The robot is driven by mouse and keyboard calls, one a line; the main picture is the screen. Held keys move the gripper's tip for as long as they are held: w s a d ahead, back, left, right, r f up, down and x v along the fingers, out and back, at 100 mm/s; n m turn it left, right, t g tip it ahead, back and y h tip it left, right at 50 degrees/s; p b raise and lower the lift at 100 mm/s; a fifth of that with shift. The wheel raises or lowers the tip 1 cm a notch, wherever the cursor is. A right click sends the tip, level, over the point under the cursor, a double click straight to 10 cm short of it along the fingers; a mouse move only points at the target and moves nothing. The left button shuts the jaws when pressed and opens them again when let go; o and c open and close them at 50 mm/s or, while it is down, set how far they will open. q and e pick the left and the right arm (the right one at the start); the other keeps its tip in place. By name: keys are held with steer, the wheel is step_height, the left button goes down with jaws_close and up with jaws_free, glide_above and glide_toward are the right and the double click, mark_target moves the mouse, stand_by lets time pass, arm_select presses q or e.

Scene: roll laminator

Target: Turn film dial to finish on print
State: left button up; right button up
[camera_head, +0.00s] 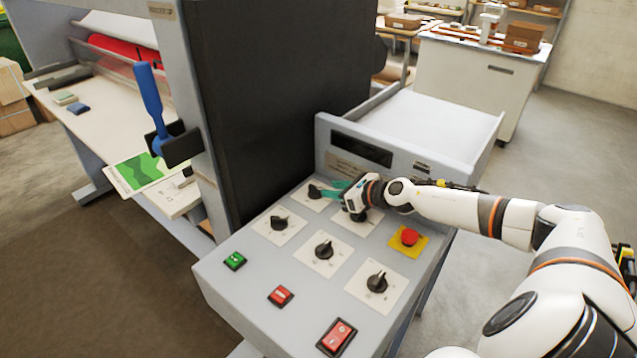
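The control panel (240,285) of the laminator carries several black rotary dials on white square plates. My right gripper (328,191), with teal fingers, reaches in from the right to the back-left dial (313,191). Its fingertips are at the right side of that dial's knob; I cannot tell whether they touch or grip it. The gripper body covers most of another dial plate (365,224) at the back right. Other dials are uncovered: left (279,222), middle (324,248) and front right (377,282). The labels are too small to read. My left gripper is not in view.
A red emergency button (409,237) on a yellow plate sits just below my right forearm. Green (234,260) and red (280,296) buttons and a red rocker switch (337,336) line the front. A dark side panel (270,90) rises behind left. A blue-handled lever (150,95) stands farther left.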

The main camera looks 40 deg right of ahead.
mark_target(316, 188)
steer(key=x, duration=0.6)
steer(key=shift+w+f+b, duration=0.1)
steer(key=shift+b, duration=0.25)
steer(key=shift+c, duration=0.2)
jaws_close()
